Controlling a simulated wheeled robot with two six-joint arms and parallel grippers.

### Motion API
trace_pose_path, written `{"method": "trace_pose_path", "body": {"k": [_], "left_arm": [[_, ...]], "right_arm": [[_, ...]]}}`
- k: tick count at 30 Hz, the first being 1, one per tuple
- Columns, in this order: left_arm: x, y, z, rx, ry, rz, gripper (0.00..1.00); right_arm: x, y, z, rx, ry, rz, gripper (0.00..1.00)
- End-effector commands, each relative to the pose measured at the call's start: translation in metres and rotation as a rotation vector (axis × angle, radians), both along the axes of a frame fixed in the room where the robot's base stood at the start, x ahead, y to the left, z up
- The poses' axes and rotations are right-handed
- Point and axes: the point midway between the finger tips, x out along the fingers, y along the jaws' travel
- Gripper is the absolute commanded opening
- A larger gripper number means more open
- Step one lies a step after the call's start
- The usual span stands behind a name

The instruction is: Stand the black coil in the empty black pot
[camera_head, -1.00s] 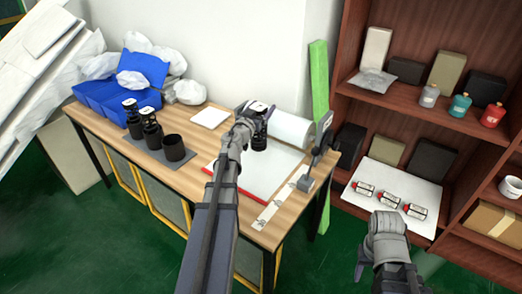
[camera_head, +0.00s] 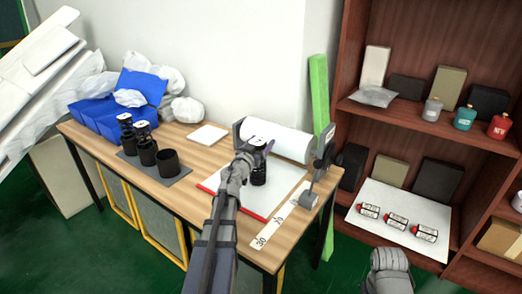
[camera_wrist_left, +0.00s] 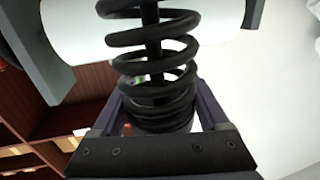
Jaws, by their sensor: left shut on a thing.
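The black coil (camera_head: 259,174) is a dark spring-like piece with a pale top, upright in the head view over the white sheet on the table. My left gripper (camera_head: 246,160) is shut on it. In the left wrist view the coil (camera_wrist_left: 152,58) stands between the fingers, its windings around a dark central rod. The empty black pot (camera_head: 168,163) stands at the right end of a grey mat, left of the gripper and apart from it. Whether the coil's foot touches the sheet cannot be told. My right gripper is not visible; only part of that arm shows at bottom right.
Two black pots holding dark coils (camera_head: 146,143) stand beside the empty pot on the grey mat (camera_head: 181,177). A white roll (camera_head: 280,139) in a holder is behind the coil. Blue bins (camera_head: 95,120) fill the table's far left. A brown shelf (camera_head: 440,125) stands at right.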

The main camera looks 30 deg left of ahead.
Motion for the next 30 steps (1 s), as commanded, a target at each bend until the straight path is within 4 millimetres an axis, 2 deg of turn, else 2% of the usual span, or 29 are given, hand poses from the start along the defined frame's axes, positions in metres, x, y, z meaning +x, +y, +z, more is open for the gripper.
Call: {"method": "trace_pose_path", "body": {"k": [12,13,18,28,30], "left_arm": [[0.0000,0.0000,-0.0069,0.000,0.000,0.000,0.00],[0.0000,0.0000,-0.0051,0.000,0.000,0.000,0.81],[0.0000,0.0000,-0.0048,0.000,0.000,0.000,1.00],[0.0000,0.0001,0.0010,0.000,0.000,0.000,1.00],[-0.0062,-0.0082,-0.0018,0.000,0.000,-0.001,1.00]], "right_arm": [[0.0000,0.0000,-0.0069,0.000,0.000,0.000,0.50],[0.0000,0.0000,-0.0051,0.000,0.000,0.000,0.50],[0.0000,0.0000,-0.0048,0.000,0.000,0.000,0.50],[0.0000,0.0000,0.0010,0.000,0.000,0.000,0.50],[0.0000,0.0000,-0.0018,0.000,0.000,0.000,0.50]]}}
